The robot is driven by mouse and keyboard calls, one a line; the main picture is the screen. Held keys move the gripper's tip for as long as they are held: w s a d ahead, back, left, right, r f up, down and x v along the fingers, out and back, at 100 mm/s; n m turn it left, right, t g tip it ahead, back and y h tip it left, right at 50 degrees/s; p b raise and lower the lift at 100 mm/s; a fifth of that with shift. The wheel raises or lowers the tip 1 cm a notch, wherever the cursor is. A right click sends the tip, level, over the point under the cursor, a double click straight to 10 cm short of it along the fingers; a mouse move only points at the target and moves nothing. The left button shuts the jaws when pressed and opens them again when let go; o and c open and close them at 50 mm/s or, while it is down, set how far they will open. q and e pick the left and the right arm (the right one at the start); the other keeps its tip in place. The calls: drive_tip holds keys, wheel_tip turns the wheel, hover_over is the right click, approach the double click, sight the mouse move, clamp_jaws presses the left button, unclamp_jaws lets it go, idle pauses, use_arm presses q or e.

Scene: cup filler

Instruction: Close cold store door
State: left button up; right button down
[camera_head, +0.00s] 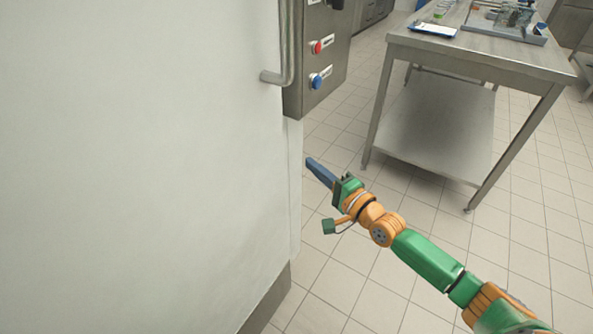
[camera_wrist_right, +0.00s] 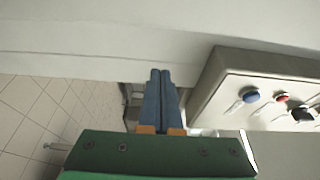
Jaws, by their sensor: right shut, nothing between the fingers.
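The cold store door appears to be the large white panel (camera_head: 140,160) filling the left of the head view. A vertical metal bar handle (camera_head: 286,45) is near its right edge. I cannot tell exactly how far it stands open. My right gripper (camera_head: 311,166) is just right of the panel's edge, below the handle, with its blue fingers pointing up and left. The wrist view shows these fingers (camera_wrist_right: 158,85) together and empty, in front of a pale surface (camera_wrist_right: 120,35); contact is unclear. My left gripper is not in view.
A steel control box (camera_head: 318,60) with red and blue buttons juts out beside the handle; it also shows in the wrist view (camera_wrist_right: 225,90). A steel table (camera_head: 480,58) with a tray and a clipboard stands at the upper right. Tiled floor (camera_head: 400,290) is clear between.

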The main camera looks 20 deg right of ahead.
drive_tip(key=a+p, duration=0.1)
drive_tip(key=a, duration=0.1)
drive_tip(key=w+a+p, duration=0.1)
drive_tip(key=a, duration=0.1)
drive_tip(key=shift+a+f, duration=0.1)
drive_tip(key=shift+a, duration=0.05)
idle(0.4)
